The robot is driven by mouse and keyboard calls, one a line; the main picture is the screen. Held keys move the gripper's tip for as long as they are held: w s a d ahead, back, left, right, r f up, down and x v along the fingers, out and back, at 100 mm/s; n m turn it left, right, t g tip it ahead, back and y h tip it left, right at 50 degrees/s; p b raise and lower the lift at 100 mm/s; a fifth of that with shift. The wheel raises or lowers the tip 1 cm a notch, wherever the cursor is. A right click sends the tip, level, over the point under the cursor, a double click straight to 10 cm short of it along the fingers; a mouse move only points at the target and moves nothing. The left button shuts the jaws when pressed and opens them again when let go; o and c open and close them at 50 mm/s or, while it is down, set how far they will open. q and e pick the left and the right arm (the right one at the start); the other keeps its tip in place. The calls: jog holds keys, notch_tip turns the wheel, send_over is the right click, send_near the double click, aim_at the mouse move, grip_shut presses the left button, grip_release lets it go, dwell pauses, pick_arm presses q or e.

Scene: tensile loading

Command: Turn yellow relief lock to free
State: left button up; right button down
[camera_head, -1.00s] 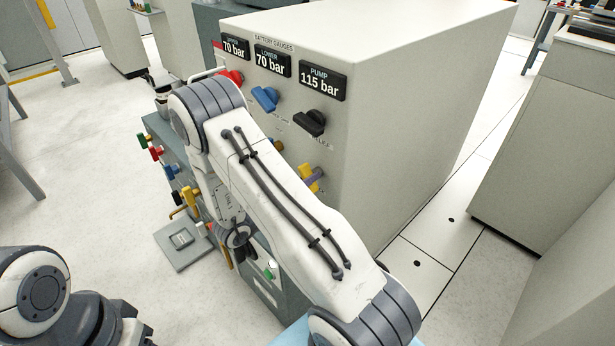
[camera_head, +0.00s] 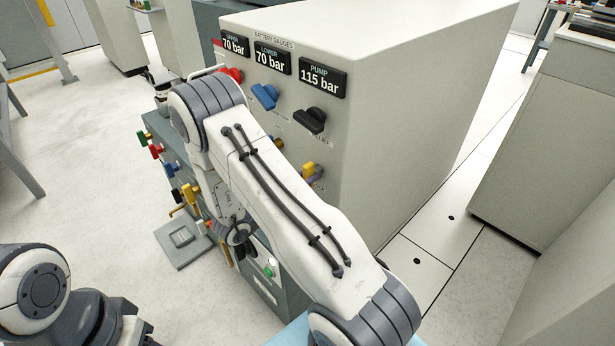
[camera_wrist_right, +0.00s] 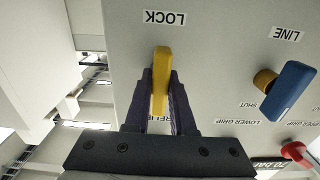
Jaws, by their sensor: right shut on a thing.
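The yellow relief lock handle (camera_head: 308,169) sits on the front of the pale cabinet, below the black pump handle. My right gripper (camera_head: 317,173) is at it, mostly hidden behind my right arm. In the right wrist view, the dark fingers of the right gripper (camera_wrist_right: 161,105) are closed on both sides of the yellow handle (camera_wrist_right: 161,75). The handle's free end points toward the LOCK label (camera_wrist_right: 164,17). The RELIEF label is partly covered by the fingers, and no FREE label is readable.
A blue handle (camera_wrist_right: 289,88) and a red handle (camera_wrist_right: 297,152) stand to the right in the wrist view. The head view shows the black handle (camera_head: 309,120) above the lock. Gauges read 70, 70 and 115 bar. The floor right of the cabinet is clear.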

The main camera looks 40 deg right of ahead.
dwell(0.3)
jog(key=c, duration=0.8)
grip_release()
jog(key=shift+o, duration=0.2)
jog(key=a+p, duration=0.1)
jog(key=a, duration=0.9)
jog(key=shift+s+a, duration=0.25)
jog(key=shift+s, duration=0.2)
